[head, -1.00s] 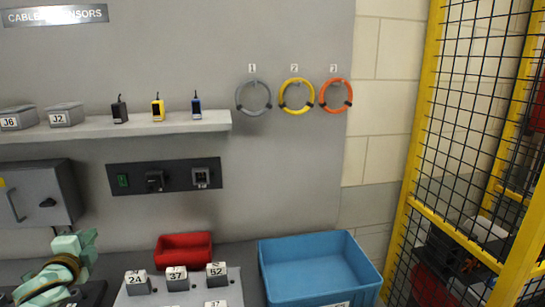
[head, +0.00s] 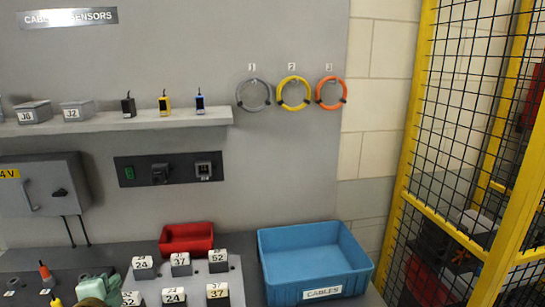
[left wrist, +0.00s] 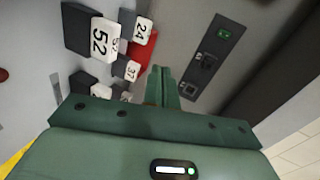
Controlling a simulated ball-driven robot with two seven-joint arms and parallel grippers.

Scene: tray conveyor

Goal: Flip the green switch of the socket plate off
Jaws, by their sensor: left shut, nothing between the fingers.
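The dark socket plate (head: 182,172) is on the grey wall below the shelf. Its green switch (head: 129,172) is at the plate's left end, beside a black knob (head: 160,174) and a socket (head: 203,170). In the left wrist view the plate (left wrist: 190,88) runs slantwise, with the green switch (left wrist: 224,34) at its upper end. My left gripper (head: 95,287) is at the bottom left of the head view, below and apart from the plate. In the wrist view its fingers (left wrist: 160,78) are together and empty. My right gripper is not in view.
A red bin (head: 187,239) and numbered blocks (head: 181,264) are on the bench below the plate. A blue cable bin (head: 315,262) is to the right. A grey cabinet (head: 42,185) is left of the plate. The wall in front of the plate looks clear.

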